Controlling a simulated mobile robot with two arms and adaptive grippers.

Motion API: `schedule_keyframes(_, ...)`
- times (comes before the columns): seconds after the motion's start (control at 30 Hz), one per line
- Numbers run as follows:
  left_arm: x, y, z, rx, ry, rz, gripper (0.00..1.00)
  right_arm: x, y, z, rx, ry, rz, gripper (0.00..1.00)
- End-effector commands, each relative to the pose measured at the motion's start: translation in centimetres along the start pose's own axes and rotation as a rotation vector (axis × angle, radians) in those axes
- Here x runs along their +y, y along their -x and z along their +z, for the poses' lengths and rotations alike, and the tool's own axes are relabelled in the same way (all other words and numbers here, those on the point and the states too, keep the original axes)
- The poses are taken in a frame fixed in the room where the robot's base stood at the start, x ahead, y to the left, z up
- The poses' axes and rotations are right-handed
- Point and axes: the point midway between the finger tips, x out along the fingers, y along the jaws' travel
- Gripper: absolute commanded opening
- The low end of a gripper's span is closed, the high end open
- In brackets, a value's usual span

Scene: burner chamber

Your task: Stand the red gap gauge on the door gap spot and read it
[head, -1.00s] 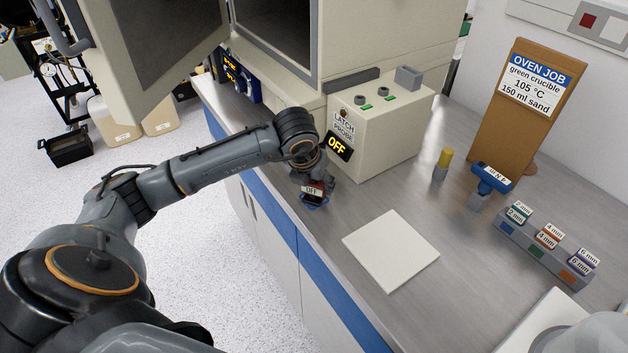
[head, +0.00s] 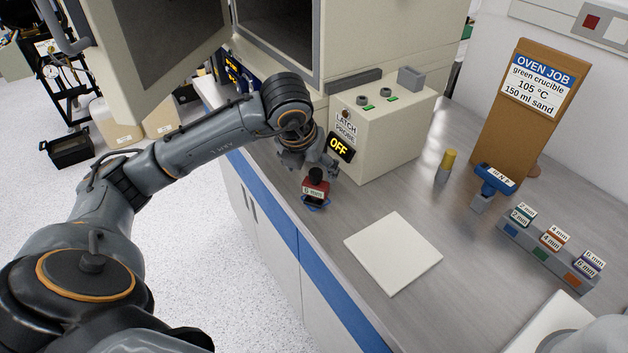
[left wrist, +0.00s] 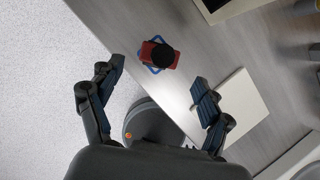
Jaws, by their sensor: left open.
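The red gap gauge (head: 314,192), a small block with a black round top, stands on the blue-outlined door gap spot (head: 314,207) at the bench's front edge. Its label shows a digit, looking like 6 or 0, and "mm". In the left wrist view the gauge (left wrist: 159,55) sits over the blue outline, turned slightly against it. My left gripper (head: 308,162) is behind the gauge in the head view, apart from it. In the left wrist view its fingers (left wrist: 155,82) are spread wide with nothing between the tips. My right gripper is not in view.
A beige latch probe box (head: 385,130) reading OFF stands behind the gauge, below the open oven. A white pad (head: 393,253) lies to the right. A rack of labelled mm blocks (head: 545,255) and a blue-topped tool (head: 492,182) stand farther right.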

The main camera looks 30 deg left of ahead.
Motion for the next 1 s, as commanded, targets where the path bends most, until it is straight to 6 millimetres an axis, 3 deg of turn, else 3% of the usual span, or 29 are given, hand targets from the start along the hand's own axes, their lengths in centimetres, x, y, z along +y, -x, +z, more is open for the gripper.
schedule_keyframes(0.1, 0.0, 2.2, 0.0, -0.004, -0.001, 0.000, 0.79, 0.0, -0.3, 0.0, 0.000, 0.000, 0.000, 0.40)
schedule_keyframes(0.3, 0.0, 4.1, 0.0, -0.001, 0.000, 0.001, 0.79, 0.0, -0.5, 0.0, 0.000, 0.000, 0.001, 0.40)
schedule_keyframes(1.0, 0.0, 4.4, -0.1, 0.001, -0.001, 0.001, 0.79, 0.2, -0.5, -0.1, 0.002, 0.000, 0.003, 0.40)
